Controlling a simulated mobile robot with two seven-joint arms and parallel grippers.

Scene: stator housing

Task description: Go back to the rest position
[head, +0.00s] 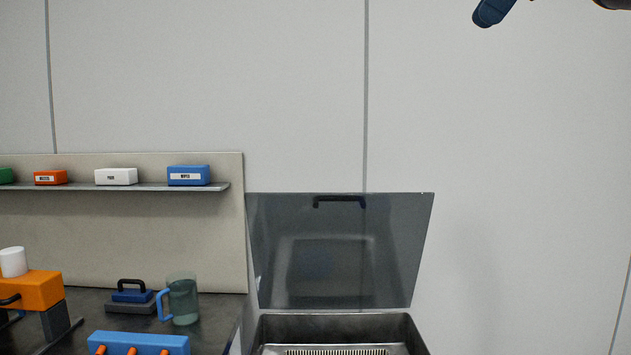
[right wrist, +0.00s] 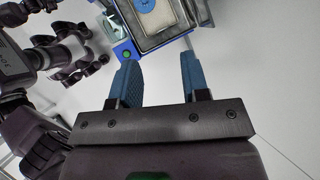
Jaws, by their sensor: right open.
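My right gripper (right wrist: 159,64) shows in the right wrist view with its two blue fingers spread apart and nothing between them. In the head view only a blue finger (head: 491,11) of it shows, high at the top right edge, in front of the bare wall and well above the open-lidded basin. The rest of that gripper is cut off by the frame. My left gripper does not show in the head view.
A metal basin (head: 262,330) with a raised glassy lid (head: 275,240) stands at bottom centre. Left of it, a dark bench (head: 220,312) holds a mug (head: 183,300), a blue-grey block (head: 131,297) and an orange device (head: 35,290). A shelf (head: 145,187) carries small boxes. Space at right is clear.

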